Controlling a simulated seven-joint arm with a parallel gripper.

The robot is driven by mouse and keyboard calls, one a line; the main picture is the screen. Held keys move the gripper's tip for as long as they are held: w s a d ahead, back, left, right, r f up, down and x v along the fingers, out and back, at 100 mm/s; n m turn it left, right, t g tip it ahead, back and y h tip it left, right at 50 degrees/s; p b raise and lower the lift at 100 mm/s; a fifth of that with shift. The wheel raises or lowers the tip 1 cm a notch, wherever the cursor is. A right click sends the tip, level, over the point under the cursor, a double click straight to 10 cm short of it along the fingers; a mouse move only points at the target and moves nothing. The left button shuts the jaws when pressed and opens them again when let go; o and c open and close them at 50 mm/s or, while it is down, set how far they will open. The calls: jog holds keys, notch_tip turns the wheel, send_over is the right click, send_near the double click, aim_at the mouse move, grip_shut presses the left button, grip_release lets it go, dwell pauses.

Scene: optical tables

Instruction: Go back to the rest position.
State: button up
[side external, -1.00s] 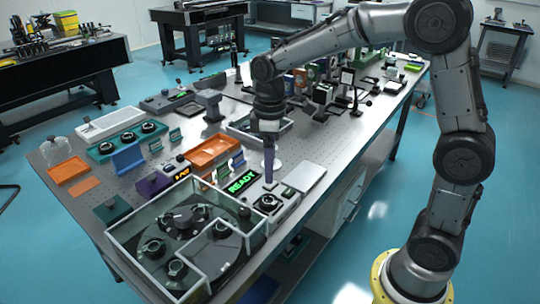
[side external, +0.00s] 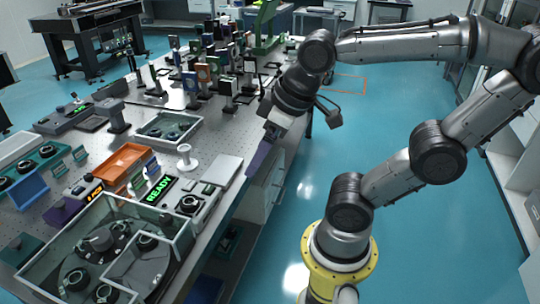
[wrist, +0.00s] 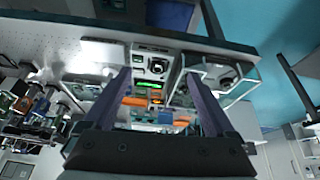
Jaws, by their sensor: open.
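My gripper (side external: 262,158) is in the air at the right edge of the optical table (side external: 226,172) in the side view, with its purple fingers pointing down. In the wrist view my gripper (wrist: 158,85) shows two purple fingers spread wide apart with nothing between them. The jaws are open and empty. The green READY display (side external: 158,190) lies on the table to the left of the gripper, and it also shows between the fingers in the wrist view (wrist: 148,86).
A clear-walled enclosure (side external: 168,222) with round dark parts stands at the table's near end. An orange tray (side external: 124,165), a white pedestal (side external: 185,155) and a flat pale plate (side external: 222,169) lie nearby. Optics mounts (side external: 205,75) crowd the far part. The floor right of the table is open.

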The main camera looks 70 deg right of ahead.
jog(key=shift+s+f+m+t, duration=0.15)
jog(key=shift+s+f+m, duration=0.05)
jog(key=shift+s, duration=0.3)
jog(key=shift+s+f+m+t, duration=0.15)
jog(key=shift+s+f+m, duration=0.05)
jog(key=shift+s, duration=0.3)
dwell(1.4)
